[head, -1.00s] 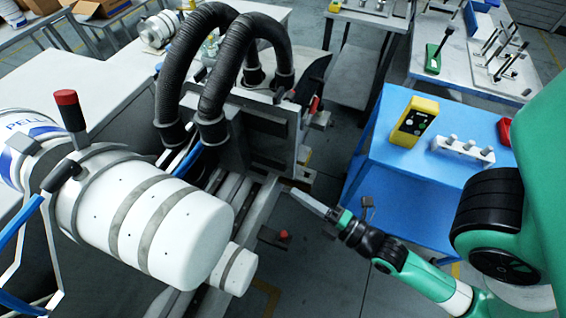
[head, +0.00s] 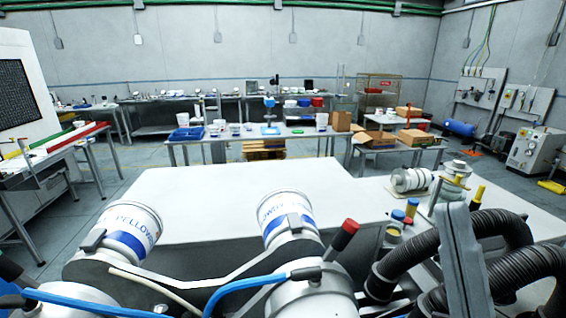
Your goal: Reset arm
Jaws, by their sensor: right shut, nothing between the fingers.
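My left gripper is not in view.
A bare white table (head: 240,185) lies beyond the machine. White rolls (head: 412,181) and small yellow and blue cylinders (head: 412,208) are at its right. Benches with blue bins (head: 186,134) and cardboard boxes (head: 380,140) stand farther back.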

